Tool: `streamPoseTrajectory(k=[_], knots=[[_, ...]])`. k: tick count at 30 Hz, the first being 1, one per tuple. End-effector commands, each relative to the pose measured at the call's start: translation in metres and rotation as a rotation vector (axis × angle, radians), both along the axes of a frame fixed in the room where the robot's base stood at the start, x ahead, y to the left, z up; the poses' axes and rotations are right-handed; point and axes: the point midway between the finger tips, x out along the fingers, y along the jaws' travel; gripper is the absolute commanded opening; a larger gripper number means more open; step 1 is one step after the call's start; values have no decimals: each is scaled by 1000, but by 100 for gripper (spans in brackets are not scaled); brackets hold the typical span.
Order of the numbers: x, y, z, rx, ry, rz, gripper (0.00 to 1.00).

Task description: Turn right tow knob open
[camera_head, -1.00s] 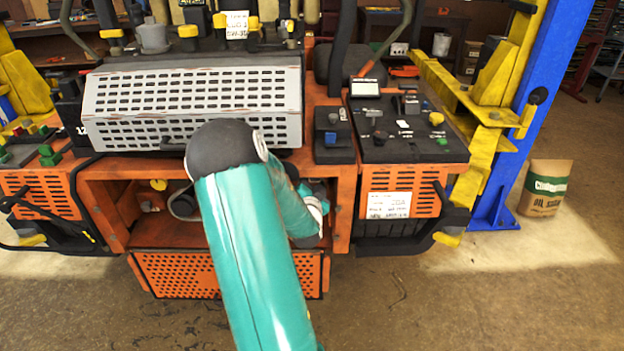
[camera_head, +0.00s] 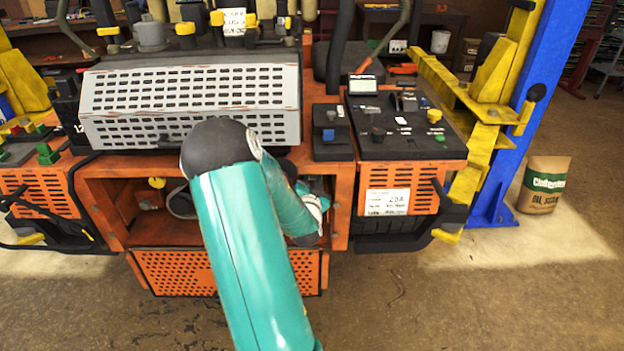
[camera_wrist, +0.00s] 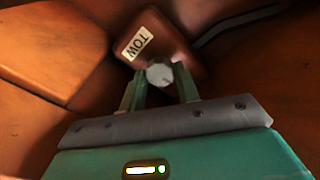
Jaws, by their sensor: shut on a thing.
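The tow knob (camera_wrist: 160,74) is a small round pale grey knob in the wrist view. It sits below a white label reading TOW (camera_wrist: 137,44) on a reddish-brown block (camera_wrist: 168,36). My gripper (camera_wrist: 160,88) has its two green fingers on either side of the knob, shut on it. In the head view my teal arm reaches into the open bay (camera_head: 120,200) at the front of the orange mower. The knob and my gripper are hidden there behind the arm and the frame.
Orange walls (camera_wrist: 45,60) close in around my gripper. A dark cable (camera_wrist: 235,22) runs at the upper right in the wrist view. Above the bay is a perforated grey cover (camera_head: 190,95). A yellow and blue lift post (camera_head: 530,90) stands at the right, with an oil bag (camera_head: 543,185) on the floor.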

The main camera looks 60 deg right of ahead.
Motion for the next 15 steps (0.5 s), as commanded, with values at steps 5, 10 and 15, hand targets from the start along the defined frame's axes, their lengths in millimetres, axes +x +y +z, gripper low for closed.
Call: streamPoseTrajectory(k=[5, 10, 15], knots=[[0, 0, 0, -35, 67, 0, 9], [-1, 0, 0, -36, 68, 0, 9], [-1, 0, 0, -35, 67, 0, 51]])
